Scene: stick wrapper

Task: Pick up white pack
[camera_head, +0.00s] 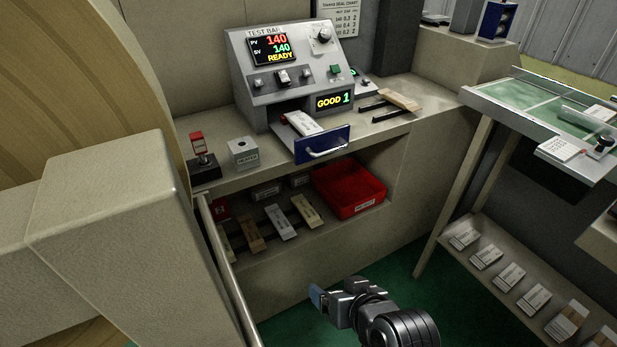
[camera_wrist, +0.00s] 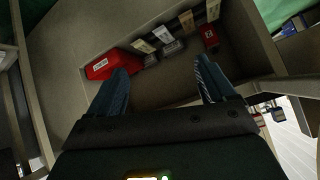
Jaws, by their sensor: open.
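A white pack (camera_head: 280,222) lies on the low shelf under the counter, between a brown pack (camera_head: 250,235) and a cream pack (camera_head: 306,210). It also shows in the wrist view (camera_wrist: 162,34), near the top middle among the other packs. Another white pack (camera_head: 301,123) lies in the pulled-out drawer of the grey machine. My gripper (camera_head: 322,297) is in front of the low shelf, apart from the packs. In the wrist view my gripper (camera_wrist: 162,72) has its two dark blue fingers wide apart with nothing between them.
A red bin (camera_head: 349,188) stands on the low shelf right of the packs. The blue-fronted drawer (camera_head: 322,144) juts out above the shelf. A metal rail (camera_head: 228,265) runs along the left. Several packs lie on a rack (camera_head: 511,275) at the right.

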